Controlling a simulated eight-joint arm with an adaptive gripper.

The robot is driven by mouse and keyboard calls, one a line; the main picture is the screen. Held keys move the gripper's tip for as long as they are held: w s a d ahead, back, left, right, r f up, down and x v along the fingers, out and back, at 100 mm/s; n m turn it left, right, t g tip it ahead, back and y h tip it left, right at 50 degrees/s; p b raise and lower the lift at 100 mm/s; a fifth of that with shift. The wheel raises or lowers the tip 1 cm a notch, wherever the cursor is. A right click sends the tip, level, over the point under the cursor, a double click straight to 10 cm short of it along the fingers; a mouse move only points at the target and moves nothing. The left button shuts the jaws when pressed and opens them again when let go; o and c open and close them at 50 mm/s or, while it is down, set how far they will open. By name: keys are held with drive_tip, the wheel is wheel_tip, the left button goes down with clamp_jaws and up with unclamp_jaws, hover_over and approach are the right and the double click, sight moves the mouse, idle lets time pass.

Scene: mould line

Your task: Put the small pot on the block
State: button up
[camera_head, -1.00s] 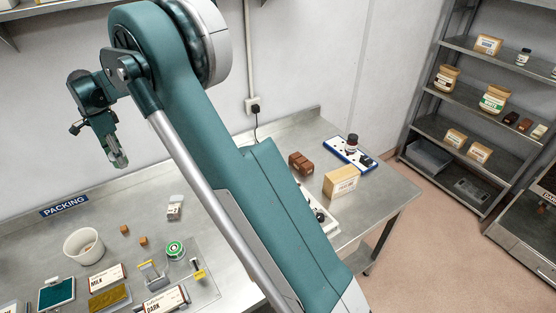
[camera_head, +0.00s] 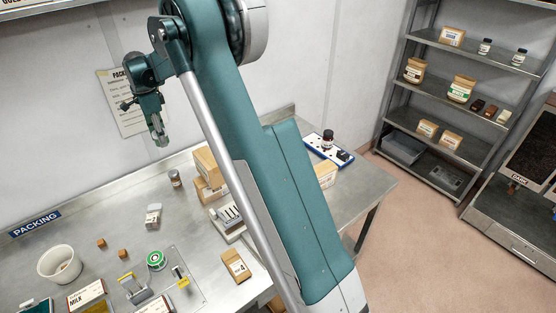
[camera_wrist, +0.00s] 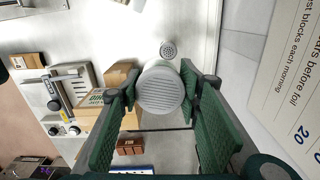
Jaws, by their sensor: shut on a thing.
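My gripper (camera_head: 158,138) is raised above the bench near the back wall. In the wrist view its green pads (camera_wrist: 158,92) are shut on a pale round pot (camera_wrist: 162,90) with a ridged end facing the camera. In the head view the pot is too small to make out clearly. I cannot tell which block the task means. A pale box-like piece marked 2 (camera_head: 153,215) and a tan one marked 4 (camera_head: 235,266) stand on the bench. Two small brown cubes (camera_head: 101,244) lie farther left. Brown blocks (camera_wrist: 130,146) show in the wrist view.
The bench between jar and bowl is mostly clear.

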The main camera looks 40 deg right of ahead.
drive_tip(key=s+d+m, duration=0.2)
drive_tip(key=s+d, duration=0.4)
drive_tip(key=d, duration=1)
drive_tip(key=s+d+m, duration=0.2)
drive_tip(key=s+d, duration=0.4)
drive_tip(key=d, duration=0.9)
drive_tip(key=s+d+m, duration=0.2)
drive_tip(key=s+d, duration=0.4)
drive_tip(key=d, duration=1)
wheel_tip(320, 180, down, 11)
drive_tip(key=shift+w+a+b, duration=0.15)
drive_tip(key=shift+a+b, duration=0.15)
drive_tip(key=shift+b, duration=0.05)
drive_tip(key=shift+f, duration=0.15)
drive_tip(key=shift+f+p, duration=0.35)
drive_tip(key=shift+f, duration=2.7)
drive_tip(key=shift+f, duration=0.1)
drive_tip(key=shift+f, duration=1.75)
drive_tip(key=shift+f, duration=0.2)
